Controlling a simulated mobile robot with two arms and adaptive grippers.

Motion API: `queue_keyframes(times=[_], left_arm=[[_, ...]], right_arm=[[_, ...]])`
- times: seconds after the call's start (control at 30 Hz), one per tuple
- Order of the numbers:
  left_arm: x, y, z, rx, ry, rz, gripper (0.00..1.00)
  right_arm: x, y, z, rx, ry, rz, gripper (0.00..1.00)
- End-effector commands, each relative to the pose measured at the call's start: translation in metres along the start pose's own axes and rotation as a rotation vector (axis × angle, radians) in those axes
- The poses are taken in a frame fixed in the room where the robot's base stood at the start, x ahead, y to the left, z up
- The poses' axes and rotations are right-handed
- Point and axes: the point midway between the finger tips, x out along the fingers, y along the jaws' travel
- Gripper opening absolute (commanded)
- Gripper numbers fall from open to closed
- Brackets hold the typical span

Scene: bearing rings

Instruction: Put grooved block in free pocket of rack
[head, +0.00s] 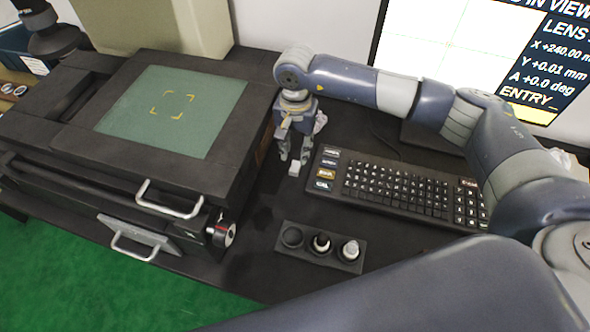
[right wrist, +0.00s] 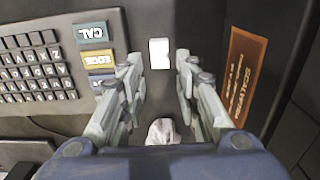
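A small white block (head: 294,169), which I take to be the grooved block, is on the dark table just below my right gripper (head: 289,158). The right wrist view shows the block (right wrist: 160,53) between and beyond the tips of the open right gripper (right wrist: 159,68); no groove can be made out. The fingers look apart from it. The dark rack (head: 334,262) is at the front of the table. Its left pocket (head: 292,237) looks empty; the middle and right pockets each hold a light-topped piece. My left gripper is not in view.
A black keyboard (head: 400,190) lies right of the gripper. A dark machine with a green plate (head: 172,110) stands at left, with handles in front. A pale crumpled thing (right wrist: 163,132) sits behind the gripper. Dark table is clear between block and rack.

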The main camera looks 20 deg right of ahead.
Motion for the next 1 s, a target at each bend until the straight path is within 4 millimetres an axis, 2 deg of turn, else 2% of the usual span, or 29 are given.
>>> queue_keyframes(times=[0.23, 0.43, 0.7, 0.73, 0.8, 0.87, 1.0], left_arm=[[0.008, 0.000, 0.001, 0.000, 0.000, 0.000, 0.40], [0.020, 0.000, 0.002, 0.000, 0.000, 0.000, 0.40], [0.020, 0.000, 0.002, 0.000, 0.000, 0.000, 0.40], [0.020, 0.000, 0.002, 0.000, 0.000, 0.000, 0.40], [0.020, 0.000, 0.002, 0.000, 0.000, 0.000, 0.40], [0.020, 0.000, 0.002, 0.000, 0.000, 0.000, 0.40], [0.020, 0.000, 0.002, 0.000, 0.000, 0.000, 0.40]], right_arm=[[0.023, 0.000, 0.002, 0.000, -0.001, 0.002, 0.30], [0.055, 0.000, 0.005, 0.000, -0.001, 0.001, 0.30], [0.058, 0.000, 0.004, -0.001, 0.001, 0.000, 0.30], [0.058, 0.000, 0.004, -0.001, 0.001, 0.000, 0.28], [0.058, 0.000, 0.004, -0.001, 0.001, 0.000, 0.12], [0.058, 0.000, 0.004, -0.001, 0.001, 0.000, 0.00], [0.058, 0.000, 0.004, -0.001, 0.001, -0.001, 0.00]])
